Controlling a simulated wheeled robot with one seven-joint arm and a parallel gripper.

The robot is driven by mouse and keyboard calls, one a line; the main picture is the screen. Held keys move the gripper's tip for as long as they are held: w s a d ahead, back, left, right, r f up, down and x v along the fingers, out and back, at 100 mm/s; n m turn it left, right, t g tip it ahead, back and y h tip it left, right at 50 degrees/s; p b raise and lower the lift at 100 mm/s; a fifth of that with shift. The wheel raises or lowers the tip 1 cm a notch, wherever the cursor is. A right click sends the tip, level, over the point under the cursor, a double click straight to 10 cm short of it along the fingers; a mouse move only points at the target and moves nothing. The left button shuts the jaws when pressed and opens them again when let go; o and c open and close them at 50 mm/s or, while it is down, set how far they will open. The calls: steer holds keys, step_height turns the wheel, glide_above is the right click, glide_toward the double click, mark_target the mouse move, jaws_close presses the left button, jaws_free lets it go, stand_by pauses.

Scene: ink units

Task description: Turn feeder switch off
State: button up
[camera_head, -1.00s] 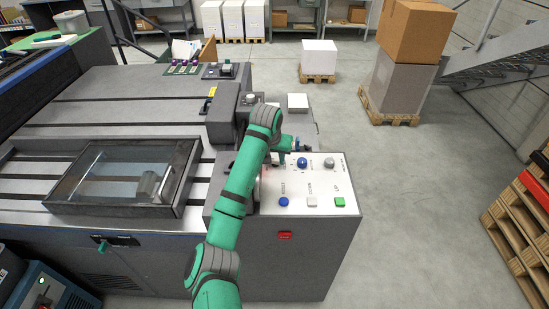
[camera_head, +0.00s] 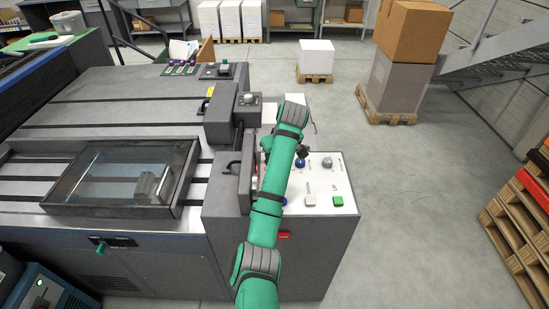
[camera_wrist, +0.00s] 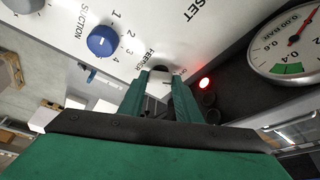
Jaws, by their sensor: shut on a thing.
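The jaws are shut on the switch. The fingers cover much of it, so I cannot tell its position between on and off. A red lamp (camera_wrist: 204,83) glows just right of the fingers. In the head view my arm hides the switch and most of the gripper over the white control panel (camera_head: 325,184).
A blue suction knob (camera_wrist: 101,41) is close to the left of my fingers, and a round gauge (camera_wrist: 290,45) is to the right. Green (camera_head: 338,200) and pale (camera_head: 310,202) buttons sit at the panel's front. The floor (camera_head: 410,210) right of the machine is clear.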

stand_by(0.4)
steer(key=o, duration=0.8)
